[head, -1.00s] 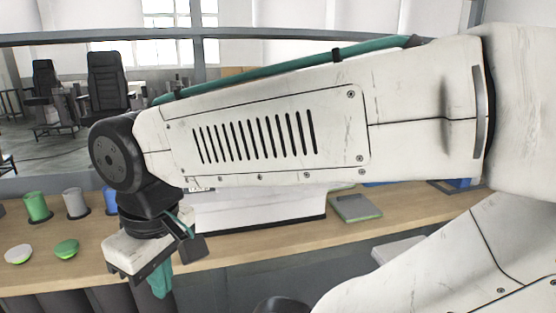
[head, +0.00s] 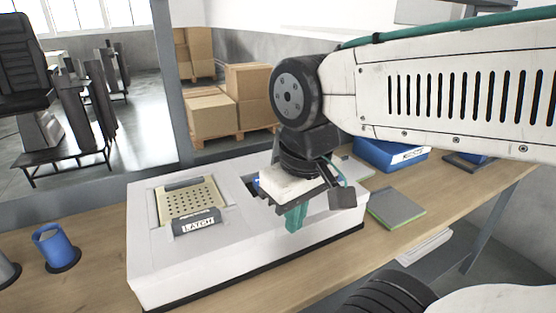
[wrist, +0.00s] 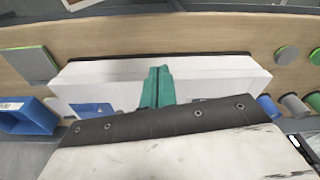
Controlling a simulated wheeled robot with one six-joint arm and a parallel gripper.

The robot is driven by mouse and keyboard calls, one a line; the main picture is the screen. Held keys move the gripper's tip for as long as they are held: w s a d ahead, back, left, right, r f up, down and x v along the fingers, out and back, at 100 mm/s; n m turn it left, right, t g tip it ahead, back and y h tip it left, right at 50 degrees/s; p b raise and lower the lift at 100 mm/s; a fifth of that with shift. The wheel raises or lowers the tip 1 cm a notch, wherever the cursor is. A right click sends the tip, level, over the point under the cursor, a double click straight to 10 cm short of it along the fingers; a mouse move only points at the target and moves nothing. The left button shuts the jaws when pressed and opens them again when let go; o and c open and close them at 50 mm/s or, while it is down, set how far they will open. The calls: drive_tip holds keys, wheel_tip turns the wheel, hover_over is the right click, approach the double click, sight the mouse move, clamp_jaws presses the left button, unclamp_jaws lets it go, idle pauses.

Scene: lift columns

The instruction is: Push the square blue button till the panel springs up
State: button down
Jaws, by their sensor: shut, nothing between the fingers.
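A white box (head: 170,262) stands on the bench. A beige perforated panel (head: 190,202) lies in a recess on its left top, with a label reading LATCH at its front edge. My gripper (head: 294,222) points down at the right part of the box, its green fingers shut and empty. It hides most of that part; a small bit of blue (head: 256,182) shows beside it. In the wrist view the closed fingers (wrist: 158,74) are over the box, and a blue patch (wrist: 92,109), probably the button, shows left of them. Contact with the box cannot be told.
A blue cup (head: 54,248) stands left of the box. A blue bin (head: 390,153) and a grey-green flat block (head: 396,208) lie to the right. Bare wooden bench (head: 100,210) shows left of the box. Cardboard boxes (head: 247,84) stand beyond the frame post.

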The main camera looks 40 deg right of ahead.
drive_tip(key=w+d+r+n, duration=0.2)
drive_tip(key=w+n, duration=0.3)
drive_tip(key=w, duration=0.3)
drive_tip(key=w+d+r+n, duration=0.2)
drive_tip(key=w+d+n, duration=0.3)
drive_tip(key=w, duration=0.3)
drive_tip(key=w+d+r+n+g, duration=0.1)
drive_tip(key=w+d+r+n, duration=0.1)
drive_tip(key=w+n, duration=0.3)
drive_tip(key=w+d, duration=0.1)
drive_tip(key=w, duration=0.2)
drive_tip(key=shift+w+d+r+n, duration=0.25)
drive_tip(key=shift+d+r+n, duration=0.05)
drive_tip(key=shift+n, duration=0.1)
drive_tip(key=shift+f, duration=0.1)
wheel_tip(320, 180, down, 14)
drive_tip(key=shift+r, duration=0.1)
